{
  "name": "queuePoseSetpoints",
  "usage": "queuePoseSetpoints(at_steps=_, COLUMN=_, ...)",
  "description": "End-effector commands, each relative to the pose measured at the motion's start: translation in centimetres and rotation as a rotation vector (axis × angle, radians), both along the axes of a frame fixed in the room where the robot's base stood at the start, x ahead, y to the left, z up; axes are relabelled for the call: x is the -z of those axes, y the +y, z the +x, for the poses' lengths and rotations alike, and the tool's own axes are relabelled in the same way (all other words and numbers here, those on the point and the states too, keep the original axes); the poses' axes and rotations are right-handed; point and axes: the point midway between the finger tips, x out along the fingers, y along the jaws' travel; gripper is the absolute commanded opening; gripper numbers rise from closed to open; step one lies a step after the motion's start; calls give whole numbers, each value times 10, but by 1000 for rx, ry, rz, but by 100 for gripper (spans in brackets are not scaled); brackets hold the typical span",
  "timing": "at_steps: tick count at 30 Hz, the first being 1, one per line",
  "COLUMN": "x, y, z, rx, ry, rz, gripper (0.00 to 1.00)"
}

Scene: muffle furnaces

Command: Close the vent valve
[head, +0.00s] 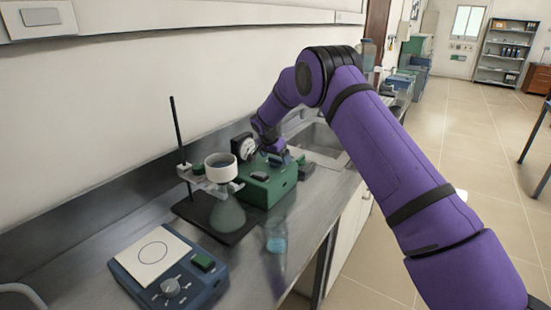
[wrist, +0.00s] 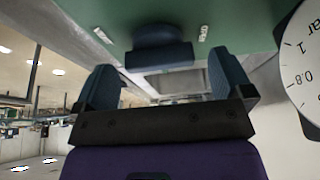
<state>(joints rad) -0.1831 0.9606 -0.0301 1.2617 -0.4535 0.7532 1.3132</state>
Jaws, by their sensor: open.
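The green vacuum pump box (head: 262,188) stands on the bench with a round pressure gauge (head: 243,147) at its back left. In the wrist view the green housing (wrist: 255,22) fills the top and the gauge (wrist: 305,68) shows at the right edge. A dark blue-grey knob (wrist: 158,48), which looks like the vent valve, sits on the green surface. My gripper (wrist: 160,80) is open, one finger to each side of the knob; I see no clear contact. In the head view my gripper (head: 281,158) is low over the box, small and partly hidden.
A filter flask (head: 227,214) with a white funnel (head: 220,168) on a stand is left of the pump. A blue hotplate (head: 170,268) and a beaker (head: 276,238) are nearer the front. A sink (head: 318,144) lies behind. The wall runs along the left.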

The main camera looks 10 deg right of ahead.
Motion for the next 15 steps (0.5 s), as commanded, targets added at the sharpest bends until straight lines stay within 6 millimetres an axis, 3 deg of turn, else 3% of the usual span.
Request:
queuePoseSetpoints(at_steps=12, x=8, y=-2, z=2, rx=-1, ry=0, rz=0, gripper=98)
queuePoseSetpoints(at_steps=15, x=8, y=-2, z=2, rx=-1, ry=0, rz=0, gripper=77)
